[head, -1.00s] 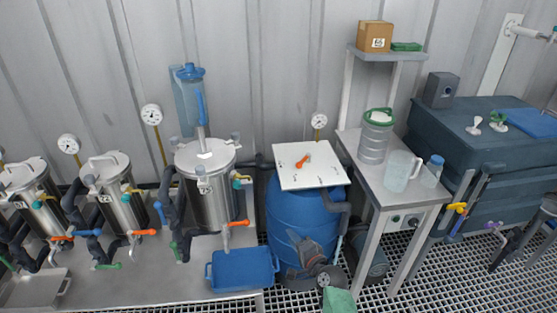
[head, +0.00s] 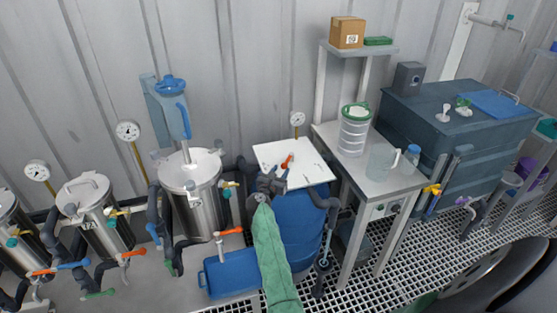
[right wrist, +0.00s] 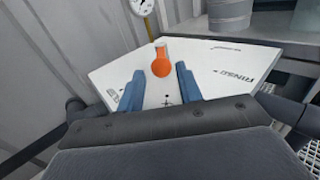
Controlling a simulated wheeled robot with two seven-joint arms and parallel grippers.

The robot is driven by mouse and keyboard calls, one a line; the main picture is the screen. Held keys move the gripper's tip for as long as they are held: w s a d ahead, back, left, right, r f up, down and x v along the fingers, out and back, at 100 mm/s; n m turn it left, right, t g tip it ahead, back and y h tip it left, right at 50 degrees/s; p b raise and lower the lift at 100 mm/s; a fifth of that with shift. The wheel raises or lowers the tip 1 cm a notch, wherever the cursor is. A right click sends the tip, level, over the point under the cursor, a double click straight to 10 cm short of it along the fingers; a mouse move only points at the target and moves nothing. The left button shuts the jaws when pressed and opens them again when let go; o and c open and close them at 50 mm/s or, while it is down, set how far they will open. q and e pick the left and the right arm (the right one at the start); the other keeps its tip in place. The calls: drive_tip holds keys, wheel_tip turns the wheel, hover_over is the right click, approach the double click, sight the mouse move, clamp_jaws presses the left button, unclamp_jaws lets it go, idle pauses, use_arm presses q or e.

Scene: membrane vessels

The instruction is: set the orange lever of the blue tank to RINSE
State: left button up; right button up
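The blue tank (head: 308,222) stands in the middle of the head view with a square white plate (head: 313,172) on top. The orange lever (head: 287,161) sits on that plate. In the right wrist view the lever (right wrist: 161,66) points away from me, toward the wall. The word RINSE (right wrist: 236,75) is printed on the plate to its right; another label at the left is partly hidden by a finger. My right gripper (head: 271,181) is at the plate's near left edge. Its fingers (right wrist: 160,78) are open, with the lever just beyond and between them, apparently untouched. My left gripper is out of view.
A steel vessel (head: 192,195) with a blue-topped filter stands left of the tank. A bench (head: 340,165) with a clear jug (head: 381,162) stands close on the right. A gauge (head: 297,119) rises behind the plate.

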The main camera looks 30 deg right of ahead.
sight(287, 161)
drive_tip(key=x, duration=0.7)
drive_tip(key=shift+w+d, duration=0.15)
clamp_jaws()
